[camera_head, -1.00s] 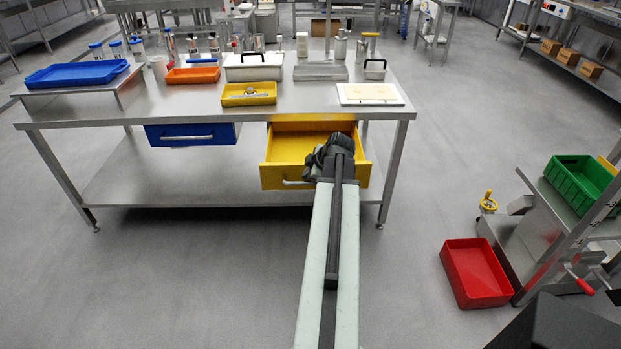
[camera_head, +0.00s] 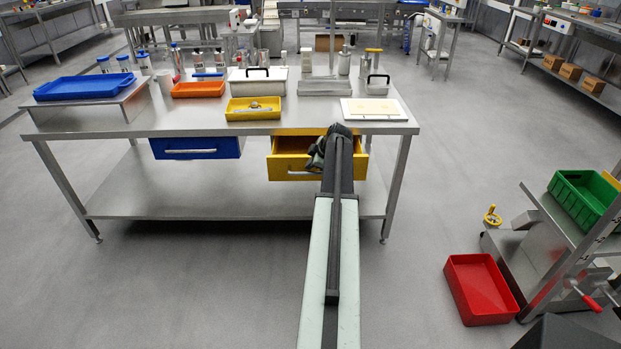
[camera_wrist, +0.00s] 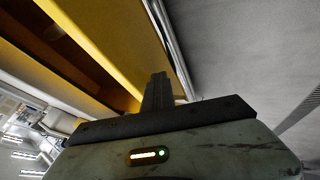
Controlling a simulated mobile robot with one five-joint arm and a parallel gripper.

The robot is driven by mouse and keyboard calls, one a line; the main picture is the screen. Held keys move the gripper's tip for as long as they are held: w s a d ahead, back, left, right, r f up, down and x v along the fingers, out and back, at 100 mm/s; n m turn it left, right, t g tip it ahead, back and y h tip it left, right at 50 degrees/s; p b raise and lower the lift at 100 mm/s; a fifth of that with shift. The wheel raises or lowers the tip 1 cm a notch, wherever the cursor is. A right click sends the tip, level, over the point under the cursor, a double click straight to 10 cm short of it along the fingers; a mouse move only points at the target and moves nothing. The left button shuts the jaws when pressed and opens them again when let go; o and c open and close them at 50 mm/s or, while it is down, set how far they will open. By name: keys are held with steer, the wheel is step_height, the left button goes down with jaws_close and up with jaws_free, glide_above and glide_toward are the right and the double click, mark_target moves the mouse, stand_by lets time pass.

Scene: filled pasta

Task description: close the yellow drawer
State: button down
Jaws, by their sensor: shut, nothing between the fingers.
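The yellow drawer (camera_head: 292,167) hangs under the right half of the steel table and is partly open, its front standing out from the table edge. Its silver handle (camera_head: 304,174) runs along the front and is partly hidden by my arm. My gripper (camera_head: 318,153) is at the right part of the drawer front, seemingly against it; the contact itself is hidden in the head view. In the wrist view my shut, empty gripper (camera_wrist: 158,92) is by the yellow drawer front (camera_wrist: 105,40), next to the handle bar (camera_wrist: 170,45).
The steel table (camera_head: 180,125) carries a yellow tray (camera_head: 253,108), an orange tray (camera_head: 199,89) and a white board (camera_head: 374,109). A blue drawer (camera_head: 195,147) sits left under it. A red bin (camera_head: 480,289) and a cart with a green bin (camera_head: 583,195) stand at right.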

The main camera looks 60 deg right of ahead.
steer(key=w+d, duration=0.2)
steer(key=d, duration=0.1)
steer(key=w+d, duration=0.5)
steer(key=d, duration=0.2)
steer(key=shift+w, duration=0.15)
